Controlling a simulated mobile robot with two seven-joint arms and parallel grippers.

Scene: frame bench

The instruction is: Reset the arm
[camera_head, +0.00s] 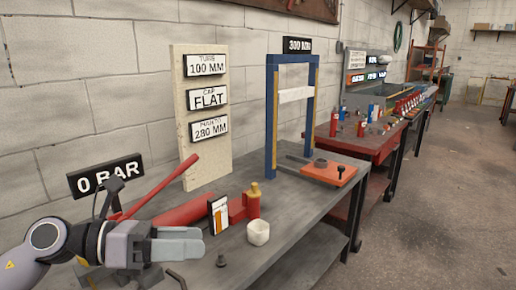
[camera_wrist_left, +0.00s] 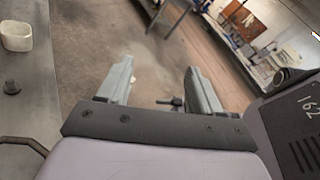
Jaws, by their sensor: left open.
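My left gripper (camera_head: 180,244) is at the lower left of the head view, over the near part of the grey workbench (camera_head: 290,215). In the left wrist view its two fingers (camera_wrist_left: 158,85) stand apart with nothing between them, and the floor shows beyond. In the head view the fingers point right, toward a white cup (camera_head: 258,232) but apart from it. The cup also shows at the upper left of the left wrist view (camera_wrist_left: 17,36). My right gripper is in neither view.
A red pump with a long red lever (camera_head: 160,187) lies behind my gripper. A small dark part (camera_head: 221,261) stands near the bench front. A blue press frame (camera_head: 271,120) with an orange block (camera_head: 328,173) stands farther back. Open floor (camera_head: 440,210) lies to the right.

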